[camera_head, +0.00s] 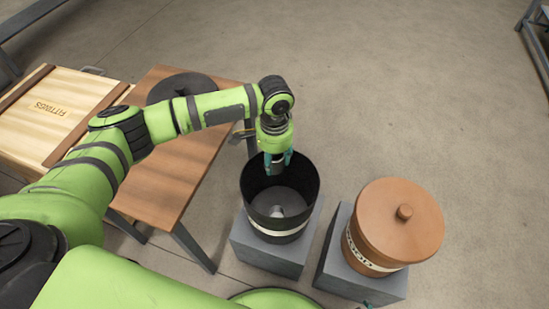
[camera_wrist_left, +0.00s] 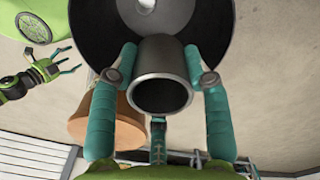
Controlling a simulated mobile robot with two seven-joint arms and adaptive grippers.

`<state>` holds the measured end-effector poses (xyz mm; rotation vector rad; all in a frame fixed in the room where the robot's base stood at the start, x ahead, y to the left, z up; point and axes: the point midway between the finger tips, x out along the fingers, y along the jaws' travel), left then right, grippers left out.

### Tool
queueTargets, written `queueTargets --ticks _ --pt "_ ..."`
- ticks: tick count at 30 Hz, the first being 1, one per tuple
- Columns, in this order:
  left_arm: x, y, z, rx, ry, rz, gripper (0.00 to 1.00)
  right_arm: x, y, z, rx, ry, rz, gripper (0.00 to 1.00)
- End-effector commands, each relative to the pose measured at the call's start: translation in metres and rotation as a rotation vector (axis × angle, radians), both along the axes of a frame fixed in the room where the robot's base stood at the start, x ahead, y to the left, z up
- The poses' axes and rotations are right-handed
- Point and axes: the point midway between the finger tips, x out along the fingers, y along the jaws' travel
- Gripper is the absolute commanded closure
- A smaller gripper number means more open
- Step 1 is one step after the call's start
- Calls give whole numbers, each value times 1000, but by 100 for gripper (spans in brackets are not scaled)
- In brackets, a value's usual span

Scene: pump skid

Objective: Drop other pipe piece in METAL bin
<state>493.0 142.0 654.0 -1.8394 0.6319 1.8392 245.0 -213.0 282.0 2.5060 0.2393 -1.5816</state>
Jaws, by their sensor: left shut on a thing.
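My left gripper (camera_head: 278,160) is shut on a grey pipe piece, over the far part of the open mouth of a black bin (camera_head: 256,212). The wrist view shows the hollow pipe piece (camera_wrist_left: 162,62) between the teal fingers of the left gripper (camera_wrist_left: 162,85), with the dark bin (camera_wrist_left: 92,32) beyond it. A small light-grey piece (camera_head: 277,211) lies on the bin's floor. The bin's label band is not readable. My right gripper (camera_wrist_left: 66,62) shows at the left of the wrist view, fingers apart and empty.
A lidded brown bin (camera_head: 402,222) marked WOOD stands to the right on a grey block (camera_head: 335,262). The black bin stands on another grey block (camera_head: 262,255).

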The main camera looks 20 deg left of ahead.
Motion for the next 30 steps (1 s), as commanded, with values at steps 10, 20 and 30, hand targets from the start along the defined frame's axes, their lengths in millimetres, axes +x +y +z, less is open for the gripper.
queueTargets --ticks 10,20,30 --pt "0 0 -19 0 -1 0 100 17 7 -5 -1 31 -11 24" --pt "0 0 -19 -1 -1 0 100 18 8 -3 -2 36 -12 24" --pt "0 0 -19 0 0 0 24 18 8 -3 -2 35 -12 24"
